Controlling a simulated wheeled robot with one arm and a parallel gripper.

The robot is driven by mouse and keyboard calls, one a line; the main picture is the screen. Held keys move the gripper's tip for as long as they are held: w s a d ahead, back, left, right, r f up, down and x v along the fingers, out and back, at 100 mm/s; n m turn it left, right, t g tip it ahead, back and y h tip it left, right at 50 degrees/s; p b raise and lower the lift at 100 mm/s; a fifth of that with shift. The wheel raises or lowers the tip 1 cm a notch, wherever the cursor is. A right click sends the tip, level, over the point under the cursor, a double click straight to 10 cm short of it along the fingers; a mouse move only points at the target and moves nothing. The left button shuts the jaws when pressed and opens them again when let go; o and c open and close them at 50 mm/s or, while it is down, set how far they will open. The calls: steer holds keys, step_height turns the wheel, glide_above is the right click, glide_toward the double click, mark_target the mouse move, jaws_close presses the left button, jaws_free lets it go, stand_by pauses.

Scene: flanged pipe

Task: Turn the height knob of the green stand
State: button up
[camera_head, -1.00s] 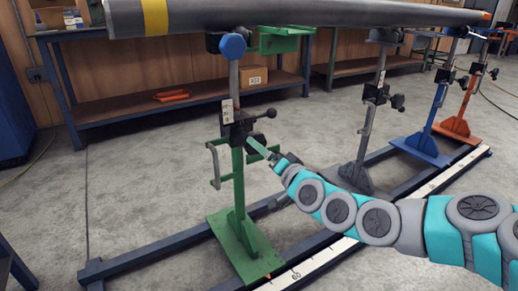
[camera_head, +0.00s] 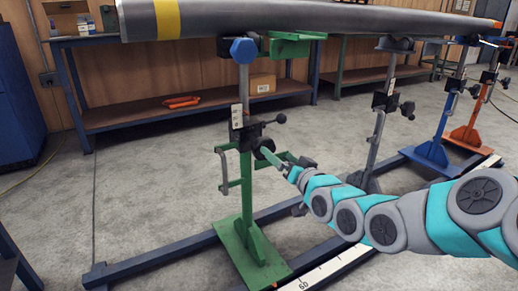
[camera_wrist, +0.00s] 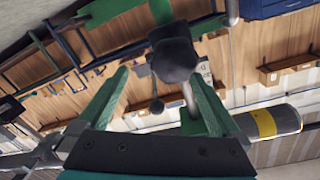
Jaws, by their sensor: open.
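The green stand (camera_head: 245,215) stands left of centre in the head view, with a black clamp block (camera_head: 246,136) on its post. The dark height knob (camera_head: 266,148) is at the right of that block, partly hidden by my gripper (camera_head: 276,160). In the wrist view the black lobed knob (camera_wrist: 175,60) appears large, between and just beyond the fingertips. My gripper (camera_wrist: 161,75) is open, its two green fingers apart on either side of the knob in that picture. I cannot tell whether a finger touches it. A ball-ended black lever (camera_head: 280,118) sticks out right of the block.
A grey pipe (camera_head: 300,20) with a yellow band lies across the stand tops. A grey stand (camera_head: 376,130), blue stand (camera_head: 437,130) and orange stand (camera_head: 475,115) stand to the right. Blue floor rails (camera_head: 150,264) run below. Open floor lies at the left.

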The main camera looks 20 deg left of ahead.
mark_target(259, 145)
steer(key=n+b, duration=0.1)
steer(key=n, duration=0.2)
steer(key=shift+w+a+r, duration=0.1)
steer(key=shift+a+n, duration=0.3)
steer(key=shift+n, duration=0.6)
steer(key=shift+w+a+n+g+y+b, duration=0.15)
steer(key=shift+w+a+n+b, duration=0.2)
steer(key=shift+w+a, duration=0.6)
steer(key=shift+w+a+n+g+y+b, duration=0.1)
steer(key=shift+w+a+n+b, duration=0.25)
steer(key=shift+a, duration=1.05)
steer(key=shift+w+a+n+g+y+b, duration=0.15)
steer(key=shift+w+a+n+b, duration=0.2)
steer(key=shift+w+a, duration=0.6)
steer(key=shift+s+a, duration=0.25)
steer(key=shift+c, duration=0.2)
steer(key=c, duration=1.1)
